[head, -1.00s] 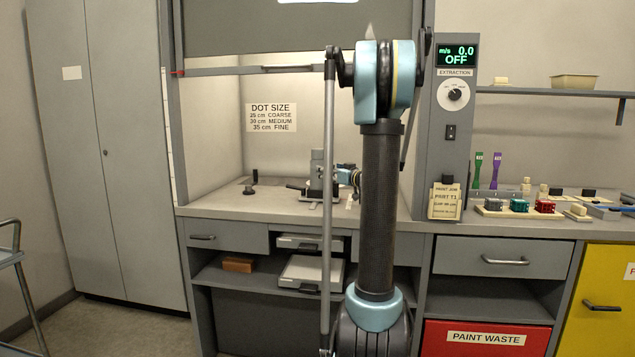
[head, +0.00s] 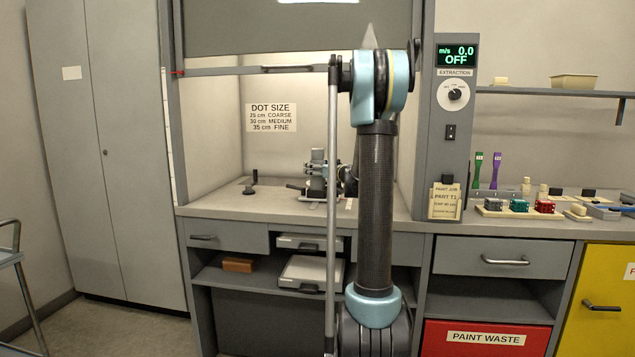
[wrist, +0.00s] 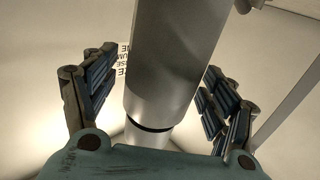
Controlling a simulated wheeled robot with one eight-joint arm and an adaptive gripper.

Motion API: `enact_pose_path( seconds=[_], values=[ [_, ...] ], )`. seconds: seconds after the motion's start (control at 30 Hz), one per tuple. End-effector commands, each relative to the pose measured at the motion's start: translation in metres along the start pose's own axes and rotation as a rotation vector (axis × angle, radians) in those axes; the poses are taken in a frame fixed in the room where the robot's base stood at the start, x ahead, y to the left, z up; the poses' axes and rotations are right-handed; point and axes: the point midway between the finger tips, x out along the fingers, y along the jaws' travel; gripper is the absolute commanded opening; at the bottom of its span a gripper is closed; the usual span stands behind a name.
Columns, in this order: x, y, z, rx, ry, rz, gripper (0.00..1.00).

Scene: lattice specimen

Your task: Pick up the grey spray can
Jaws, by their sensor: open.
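The grey spray can (wrist: 172,55) is large in the wrist view, a smooth grey cylinder with a black ring and a paler part below it. It stands between the two fingers of my gripper (wrist: 160,62), which are spread open with a gap visible on each side. In the head view a small grey upright shape, seemingly the can (head: 318,156), is on the bench inside the hood, with dark gripper parts close around it. My arm hides part of this area.
The hood bench (head: 225,207) has a small black stand (head: 250,187) to the left. The hood's raised sash (head: 290,30) hangs above. To the right are the extraction panel (head: 455,130) and a counter with dice, bottles and colored tools. A sign (head: 272,117) is on the back wall.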

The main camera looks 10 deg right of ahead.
Motion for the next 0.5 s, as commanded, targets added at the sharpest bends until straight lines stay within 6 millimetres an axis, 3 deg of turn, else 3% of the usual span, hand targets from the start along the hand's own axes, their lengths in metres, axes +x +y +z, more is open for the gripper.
enact_pose_path(
  seconds=[0.07,0.3,0.33,0.5],
  values=[
    [-0.0002,0.0001,0.0000,0.000,0.000,0.000,0.75],
    [-0.0003,0.0002,0.0000,0.000,0.000,0.000,0.21],
    [-0.0003,0.0002,0.0000,0.000,0.000,0.000,0.17],
    [-0.0003,0.0003,-0.0003,0.000,0.000,0.000,0.17]
  ],
)
